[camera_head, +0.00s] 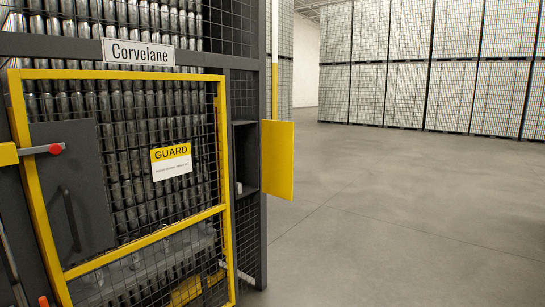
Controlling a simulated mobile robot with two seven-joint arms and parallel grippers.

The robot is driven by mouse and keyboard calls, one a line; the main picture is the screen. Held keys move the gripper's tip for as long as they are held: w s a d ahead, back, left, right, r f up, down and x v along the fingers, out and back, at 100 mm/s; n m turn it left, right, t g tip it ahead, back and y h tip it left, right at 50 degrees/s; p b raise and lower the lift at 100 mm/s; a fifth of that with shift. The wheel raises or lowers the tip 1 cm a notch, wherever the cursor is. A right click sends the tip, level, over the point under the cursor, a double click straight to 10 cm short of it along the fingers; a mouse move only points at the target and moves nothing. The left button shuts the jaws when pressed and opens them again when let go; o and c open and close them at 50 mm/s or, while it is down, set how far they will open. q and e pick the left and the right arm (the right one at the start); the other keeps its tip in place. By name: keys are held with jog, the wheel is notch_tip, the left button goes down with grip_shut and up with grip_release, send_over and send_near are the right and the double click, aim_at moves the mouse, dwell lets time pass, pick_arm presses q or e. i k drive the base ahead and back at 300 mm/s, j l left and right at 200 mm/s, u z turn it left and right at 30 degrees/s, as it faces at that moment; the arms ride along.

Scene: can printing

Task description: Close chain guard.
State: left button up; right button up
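The chain guard (130,241) is a yellow-framed mesh door on a dark grey machine at the left. It carries a yellow and white "GUARD" sign (171,161). A dark panel (85,160) with a dark bar handle (70,220) fills its left part. Its top edge lies just below the "Corvelane" plate (138,52). I cannot tell whether it is fully shut or slightly ajar. A grey rod with a red tip (56,149) reaches across its left side from a yellow block (8,154). Neither of my grippers is in view.
A plain yellow panel (278,160) sticks out to the right of the machine, beside a dark open recess (245,158). Rows of cans (120,130) stand behind the mesh. Tall stacked pallets (430,70) line the back. The grey floor (400,220) at the right is clear.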

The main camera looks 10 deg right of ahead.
aim_at(278, 136)
jog(key=i+l+z, duration=0.15)
jog(key=z, duration=0.3)
jog(key=i+z, duration=0.25)
jog(key=z, duration=0.15)
jog(key=i+z, duration=0.25)
jog(key=i, duration=0.4)
jog(key=i+j+z, duration=0.2)
jog(key=i, duration=0.4)
jog(key=i+j, duration=0.15)
jog(key=i, duration=0.35)
jog(key=i+j, duration=0.1)
jog(key=i, duration=0.4)
